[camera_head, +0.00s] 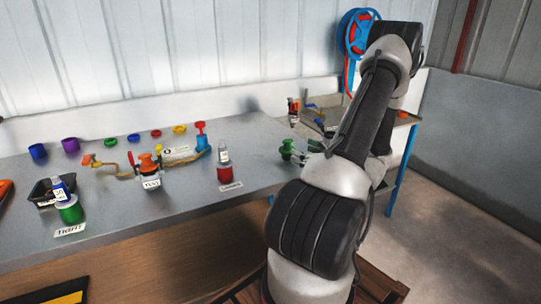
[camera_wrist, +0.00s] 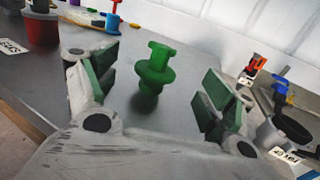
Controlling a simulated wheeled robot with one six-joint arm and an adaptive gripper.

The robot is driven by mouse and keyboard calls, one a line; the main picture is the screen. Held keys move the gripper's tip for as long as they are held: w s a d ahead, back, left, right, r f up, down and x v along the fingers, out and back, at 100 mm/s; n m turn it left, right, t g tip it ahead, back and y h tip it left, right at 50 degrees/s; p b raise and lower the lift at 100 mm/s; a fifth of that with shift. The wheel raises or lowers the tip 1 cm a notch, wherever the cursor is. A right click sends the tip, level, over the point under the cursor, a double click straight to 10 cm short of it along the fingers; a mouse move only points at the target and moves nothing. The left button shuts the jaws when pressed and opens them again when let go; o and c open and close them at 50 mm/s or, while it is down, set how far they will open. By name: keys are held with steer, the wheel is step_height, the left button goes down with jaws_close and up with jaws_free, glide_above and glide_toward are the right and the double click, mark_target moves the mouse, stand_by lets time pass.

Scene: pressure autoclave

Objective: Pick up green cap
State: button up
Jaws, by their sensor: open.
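A green cap (camera_wrist: 152,72) with a T-shaped top and a round flange stands upright on the grey table in the wrist view. My gripper (camera_wrist: 150,95) is open, with one green-padded finger on each side of the cap and clear gaps between. Neither finger visibly touches it. In the head view my gripper (camera_head: 298,152) is low at the table's right end, partly behind my arm. Green shows there, but I cannot clearly tell cap from finger pads.
A red container (camera_head: 224,173) stands left of my gripper on the table (camera_head: 190,220). A valve assembly (camera_head: 148,165), a green jar (camera_head: 70,210) and several coloured caps lie farther left. A second bench (camera_head: 398,119) with fittings stands at the right, beyond a gap.

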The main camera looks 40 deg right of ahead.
mark_target(290, 145)
steer(key=w, duration=0.2)
steer(key=w+a, duration=0.1)
steer(key=w, duration=0.4)
steer(key=shift+w+a, duration=0.15)
steer(key=shift+w, duration=0.1)
steer(key=shift+c, duration=0.5)
steer(key=c, duration=1)
steer(key=shift+r, duration=0.1)
steer(key=shift+c, duration=0.3)
steer(key=shift+r, duration=0.1)
